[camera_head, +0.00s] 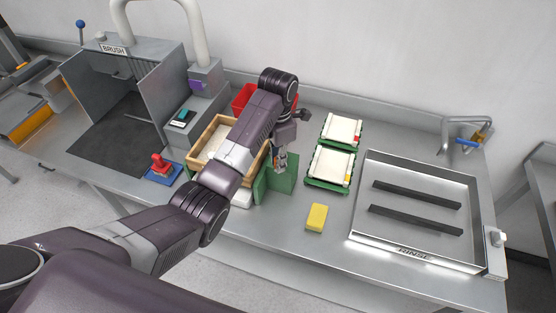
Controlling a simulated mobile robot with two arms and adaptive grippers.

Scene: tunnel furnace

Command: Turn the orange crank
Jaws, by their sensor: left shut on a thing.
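No crank can be made out for certain. A small orange part (22,66) shows at the far left edge, and an orange panel (33,122) lies below it; neither shows clearly as a crank. My left arm reaches across the table from the lower left. My left gripper (281,163) points down at a green holder (283,181) in the middle of the table. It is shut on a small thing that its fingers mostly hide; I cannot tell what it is. My right gripper is not in view.
A wooden tray (196,151) and red bin (241,98) sit behind my arm. Green racks (327,185), a yellow sponge (316,218) and a rinse basin (372,166) stand right. A grey brush booth (160,75) and red-handled stamp (159,164) stand left.

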